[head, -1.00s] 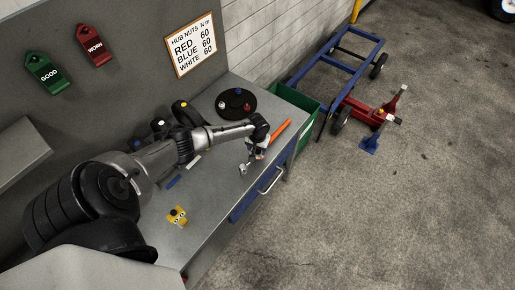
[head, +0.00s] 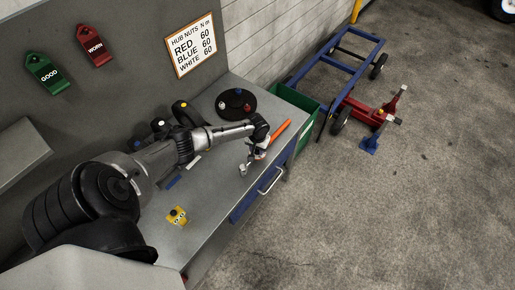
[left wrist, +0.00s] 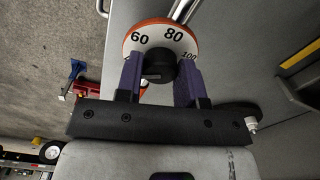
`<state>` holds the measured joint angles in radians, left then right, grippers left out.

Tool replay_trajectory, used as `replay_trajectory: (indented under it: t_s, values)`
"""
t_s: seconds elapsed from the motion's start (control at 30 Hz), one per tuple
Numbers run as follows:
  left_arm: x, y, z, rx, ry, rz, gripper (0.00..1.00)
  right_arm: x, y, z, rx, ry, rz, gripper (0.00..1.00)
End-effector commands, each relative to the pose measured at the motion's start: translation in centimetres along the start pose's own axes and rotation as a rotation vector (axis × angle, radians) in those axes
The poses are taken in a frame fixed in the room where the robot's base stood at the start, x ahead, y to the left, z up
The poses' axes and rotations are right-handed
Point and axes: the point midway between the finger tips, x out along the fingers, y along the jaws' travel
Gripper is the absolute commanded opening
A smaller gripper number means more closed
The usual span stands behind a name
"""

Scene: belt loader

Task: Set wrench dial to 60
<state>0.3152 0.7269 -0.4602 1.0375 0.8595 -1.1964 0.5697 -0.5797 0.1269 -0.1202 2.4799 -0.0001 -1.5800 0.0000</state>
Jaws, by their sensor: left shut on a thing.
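The torque wrench lies on the grey bench, with its orange handle (head: 280,131) pointing to the back right and its metal head (head: 243,169) nearer the middle. My left gripper (head: 260,153) is over the wrench between handle and head. In the left wrist view its two purple fingers (left wrist: 160,78) are shut on the black knob (left wrist: 159,66) of the dial. The white dial face with orange rim (left wrist: 152,33) shows 60 at upper left, 80 at upper right and 100 at right. I cannot tell which number is set. My right gripper is not in view.
A sign (head: 191,45) on the wall reads red 60, blue 60, white 60. A black round tray (head: 236,103) with coloured nuts stands behind the wrench. A yellow block (head: 176,216) sits at the bench's front. A green bin (head: 297,106) stands past the bench end.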

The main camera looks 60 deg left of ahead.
Motion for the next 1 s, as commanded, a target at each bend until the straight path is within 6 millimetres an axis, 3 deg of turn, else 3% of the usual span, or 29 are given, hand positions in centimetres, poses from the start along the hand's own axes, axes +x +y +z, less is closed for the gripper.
replay_trajectory:
  t_s: [1.0]
  values:
    - [0.1, -0.2, -0.1, 0.821, -0.001, 0.089, 0.11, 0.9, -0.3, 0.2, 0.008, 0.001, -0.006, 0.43]
